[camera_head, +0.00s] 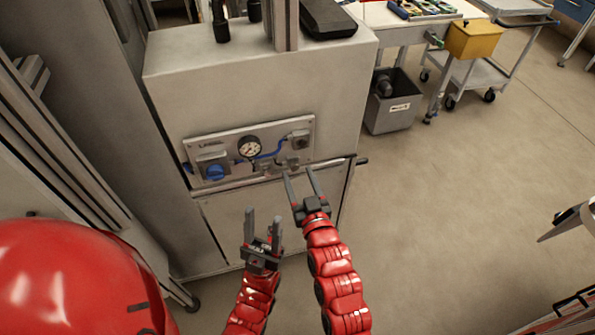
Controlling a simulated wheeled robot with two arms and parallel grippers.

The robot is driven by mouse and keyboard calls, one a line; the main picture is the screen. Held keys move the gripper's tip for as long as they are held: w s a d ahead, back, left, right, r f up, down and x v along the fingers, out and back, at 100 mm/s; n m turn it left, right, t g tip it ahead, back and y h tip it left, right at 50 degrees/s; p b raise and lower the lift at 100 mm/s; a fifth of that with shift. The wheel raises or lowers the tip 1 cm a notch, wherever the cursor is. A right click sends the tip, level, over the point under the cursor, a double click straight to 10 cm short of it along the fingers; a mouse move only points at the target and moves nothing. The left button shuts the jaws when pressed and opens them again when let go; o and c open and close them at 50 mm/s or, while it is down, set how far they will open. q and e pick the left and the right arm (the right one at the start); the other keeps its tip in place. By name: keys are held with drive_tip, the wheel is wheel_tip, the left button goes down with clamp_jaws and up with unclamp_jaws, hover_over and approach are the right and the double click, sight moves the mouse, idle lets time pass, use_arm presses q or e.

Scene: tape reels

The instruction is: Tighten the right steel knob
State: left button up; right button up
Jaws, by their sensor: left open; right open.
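A grey panel (228,144) is on the front of the metal cabinet. It carries a round white gauge (249,147), a blue knob (215,173) at its left, and small steel fittings along its lower edge. The right steel knob (292,161) seems to be the small grey fitting right of the gauge; its detail is too small to tell. My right gripper (300,171) is open, its fingertips close below this knob in the picture; contact cannot be told. My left gripper (263,215) is open and empty, lower, in front of the cabinet door.
The cabinet (270,95) has a dark device (327,18) on top. A grey bin (393,108) stands at its right, near a cart with a yellow box (474,39).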

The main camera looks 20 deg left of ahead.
drive_tip(key=shift+x, duration=0.85)
drive_tip(key=shift+c, duration=0.3)
clamp_jaws()
